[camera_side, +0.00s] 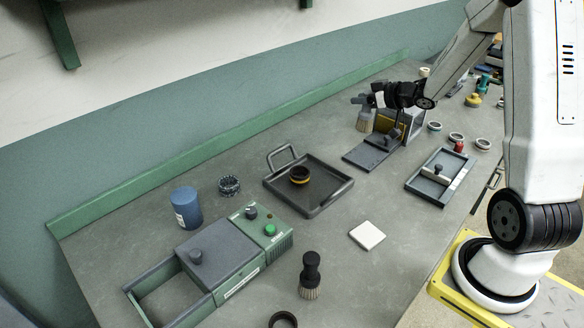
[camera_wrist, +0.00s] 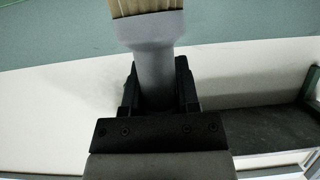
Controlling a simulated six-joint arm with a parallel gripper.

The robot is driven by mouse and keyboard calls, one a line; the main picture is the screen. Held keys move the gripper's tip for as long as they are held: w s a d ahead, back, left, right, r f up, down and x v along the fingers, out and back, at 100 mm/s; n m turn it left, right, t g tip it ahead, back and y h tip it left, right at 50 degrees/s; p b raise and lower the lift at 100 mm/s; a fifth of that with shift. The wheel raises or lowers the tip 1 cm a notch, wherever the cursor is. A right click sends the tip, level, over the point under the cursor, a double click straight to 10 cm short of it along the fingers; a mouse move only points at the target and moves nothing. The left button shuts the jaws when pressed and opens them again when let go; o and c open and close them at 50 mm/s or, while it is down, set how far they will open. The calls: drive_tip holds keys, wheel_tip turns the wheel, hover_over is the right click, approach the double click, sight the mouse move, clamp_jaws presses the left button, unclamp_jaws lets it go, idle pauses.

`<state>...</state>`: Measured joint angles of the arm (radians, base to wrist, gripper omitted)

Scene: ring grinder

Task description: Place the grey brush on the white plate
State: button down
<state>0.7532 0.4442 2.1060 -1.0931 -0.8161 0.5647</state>
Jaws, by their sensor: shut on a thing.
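The grey brush (camera_wrist: 152,35), with tan bristles, is held between the two dark fingers of my gripper (camera_wrist: 157,85) in the wrist view. Its bristles point away from the gripper, past the top of the picture. In the side view my gripper (camera_side: 374,99) is at the back right, and the brush (camera_side: 366,113) hangs there with its bristles down. The white plate (camera_side: 367,235) is a small flat square on the bench, nearer the camera and apart from the gripper. Nothing lies on it.
A dark tray (camera_side: 318,205) with a black and yellow ring stands left of the plate. A dark-handled brush (camera_side: 311,272) stands nearer the camera. A grey and green machine (camera_side: 226,256) and a blue cylinder (camera_side: 186,208) are at left.

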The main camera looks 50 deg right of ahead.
drive_tip(key=s+a+f+n+g+y, duration=0.2)
drive_tip(key=s+a+n+g+y, duration=0.55)
drive_tip(key=a, duration=0.45)
drive_tip(key=s+a+f+n+g+y, duration=0.1)
drive_tip(key=s+a+n+g+y, duration=0.3)
drive_tip(key=s+a+n+y, duration=0.5)
drive_tip(key=shift+s+a+f+m+t+h, duration=0.15)
drive_tip(key=shift+s+a+f+h, duration=0.2)
drive_tip(key=shift+f+h, duration=0.35)
drive_tip(key=shift+s+a+f+m+h, duration=0.15)
drive_tip(key=shift+s+a+f+h, duration=0.2)
drive_tip(key=shift+f, duration=0.55)
drive_tip(key=shift+s+a+f+m+t+h, duration=0.15)
drive_tip(key=shift+s+a+f+h, duration=0.15)
drive_tip(key=shift+f+h, duration=0.4)
drive_tip(key=shift+f, duration=0.25)
drive_tip(key=shift+f, duration=1.65)
drive_tip(key=shift+f, duration=0.1)
drive_tip(key=shift+c, duration=1.7)
unclamp_jaws()
